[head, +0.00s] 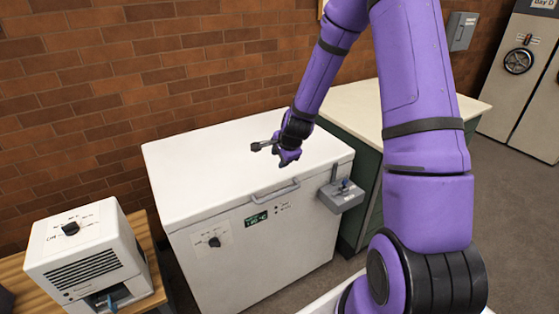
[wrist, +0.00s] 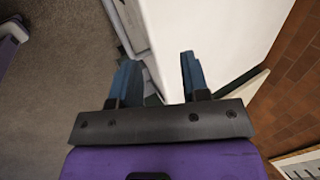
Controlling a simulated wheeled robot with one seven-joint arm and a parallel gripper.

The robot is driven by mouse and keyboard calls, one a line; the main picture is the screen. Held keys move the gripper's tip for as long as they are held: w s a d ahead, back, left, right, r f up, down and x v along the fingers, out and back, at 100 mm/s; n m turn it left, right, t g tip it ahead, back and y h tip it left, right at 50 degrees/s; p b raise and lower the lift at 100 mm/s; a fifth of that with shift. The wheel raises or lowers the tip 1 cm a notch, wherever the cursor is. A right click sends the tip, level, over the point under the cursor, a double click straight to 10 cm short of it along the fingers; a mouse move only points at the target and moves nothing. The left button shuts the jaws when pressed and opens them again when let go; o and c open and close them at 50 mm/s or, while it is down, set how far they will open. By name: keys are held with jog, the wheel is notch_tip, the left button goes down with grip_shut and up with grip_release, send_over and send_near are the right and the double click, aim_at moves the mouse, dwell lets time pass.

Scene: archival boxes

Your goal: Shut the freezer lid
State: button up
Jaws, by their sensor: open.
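The white chest freezer (head: 255,262) stands against the brick wall. Its lid (head: 215,155) lies flat on top and looks shut, with no visible gap along the front edge. A handle (head: 276,191) is on the lid's front edge. My gripper (head: 262,147) is over the right part of the lid, pointing left; I cannot tell whether it touches the lid. In the wrist view, the two blue fingers of my gripper (wrist: 157,65) are apart with nothing between them. The white freezer surface (wrist: 210,30) lies beyond and right of them.
A white machine with a dial (head: 85,255) stands on a wooden bench at left. A green cabinet with a pale top (head: 350,105) adjoins the freezer's right side. A small grey box (head: 341,196) is fixed at the freezer's front right corner. Grey floor is clear at right.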

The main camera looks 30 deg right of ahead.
jog(key=v, duration=0.8)
jog(key=shift+s+r, duration=0.25)
jog(key=s+a+r+n, duration=0.4)
jog(key=s+r+n, duration=0.1)
jog(key=r, duration=0.3)
jog(key=s+a+r+n, duration=0.4)
jog(key=s+r+n, duration=0.15)
jog(key=r, duration=0.25)
jog(key=s+a+r+n, duration=0.1)
jog(key=s+r+n, duration=0.2)
jog(key=s, duration=0.6)
jog(key=s+r+n, duration=0.4)
jog(key=s+r, duration=0.1)
jog(key=s, duration=0.3)
jog(key=shift+s+a+r, duration=0.15)
jog(key=shift+s+a, duration=0.2)
jog(key=shift+a, duration=0.05)
jog(key=shift+n, duration=0.25)
